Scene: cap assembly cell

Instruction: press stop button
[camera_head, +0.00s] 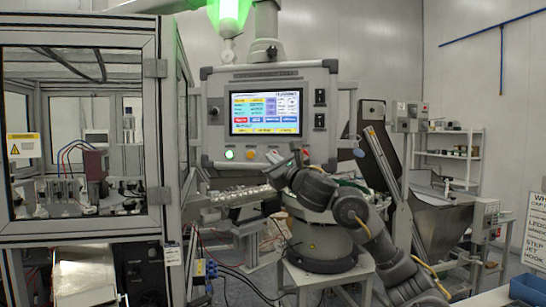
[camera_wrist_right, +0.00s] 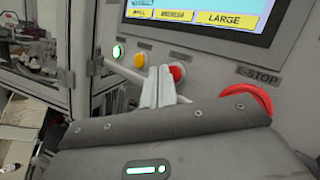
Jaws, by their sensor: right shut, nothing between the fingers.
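In the head view, my right arm and gripper (camera_head: 272,170) are in front of the panel's lower edge and hide most of the button. My right gripper (camera_wrist_right: 159,82) is shut and empty. In the wrist view its fingertips point at the panel, left of the stop button, beside the small red button (camera_wrist_right: 177,72). I cannot tell whether they touch the panel. My left gripper is not in view.
A green lit button (camera_head: 229,155) and an orange button (camera_head: 250,155) sit left of the small red button. The touchscreen (camera_head: 265,112) is above them. A framed machine enclosure (camera_head: 160,120) stands at the left. A metal conveyor (camera_head: 235,196) runs below the panel.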

